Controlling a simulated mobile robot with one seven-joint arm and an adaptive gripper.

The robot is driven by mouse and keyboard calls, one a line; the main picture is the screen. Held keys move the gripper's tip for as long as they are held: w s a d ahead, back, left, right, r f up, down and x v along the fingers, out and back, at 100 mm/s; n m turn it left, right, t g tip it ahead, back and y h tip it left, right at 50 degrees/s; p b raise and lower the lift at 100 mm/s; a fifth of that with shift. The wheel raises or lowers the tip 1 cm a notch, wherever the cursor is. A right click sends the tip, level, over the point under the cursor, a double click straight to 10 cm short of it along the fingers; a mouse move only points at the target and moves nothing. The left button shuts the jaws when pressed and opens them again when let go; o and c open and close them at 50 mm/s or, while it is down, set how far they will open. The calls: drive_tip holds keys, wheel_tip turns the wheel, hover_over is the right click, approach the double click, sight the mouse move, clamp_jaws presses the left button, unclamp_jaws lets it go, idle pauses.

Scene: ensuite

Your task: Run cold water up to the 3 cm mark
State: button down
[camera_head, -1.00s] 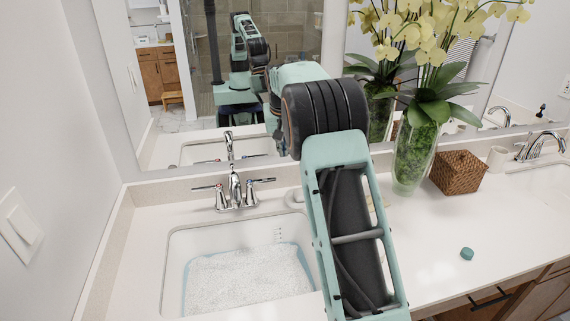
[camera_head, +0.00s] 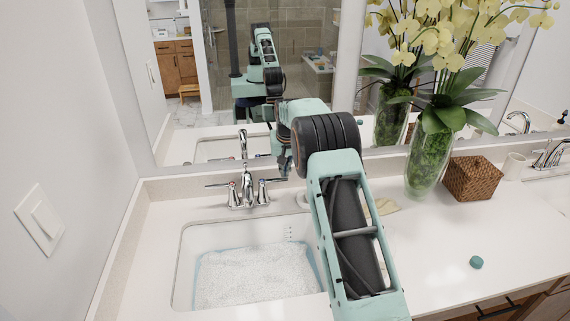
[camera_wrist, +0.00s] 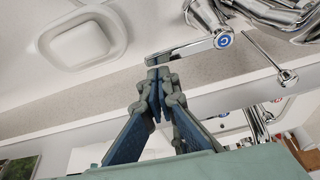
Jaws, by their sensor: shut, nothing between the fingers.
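The chrome faucet (camera_head: 247,190) stands behind the left sink (camera_head: 182,260); both its levers point outward. The right lever, the cold one with a blue mark (camera_wrist: 223,39), reaches left in the wrist view. My gripper (camera_wrist: 157,70) is shut and empty, its fingertips close to that lever's free end; I cannot tell whether they touch it. In the head view my gripper (camera_head: 285,167) is small beside the lever, partly hidden by my arm. Pale, speckled water (camera_head: 255,276) covers the sink floor. Scale marks (camera_head: 290,234) show on the back wall above it; their numbers are too small to read.
A pale soap dish (camera_wrist: 75,40) lies near the gripper. The mirror (camera_head: 215,90) rises close behind the faucet.

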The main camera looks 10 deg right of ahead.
drive_tip(key=shift+f, duration=0.1)
idle(0.3)
drive_tip(key=shift+s+f+m+h+b, duration=0.15)
drive_tip(key=shift+s+m+h+b, duration=0.25)
drive_tip(key=shift+s+m+b, duration=0.65)
drive_tip(key=shift+m, duration=0.25)
drive_tip(key=shift+s+r, duration=0.2)
drive_tip(key=shift+s, duration=0.2)
drive_tip(key=shift+w+f, duration=0.1)
drive_tip(key=shift+r, duration=0.5)
drive_tip(key=p+v, duration=0.3)
drive_tip(key=v, duration=0.6)
drive_tip(key=shift+a+p, duration=0.2)
drive_tip(key=shift+p, duration=0.2)
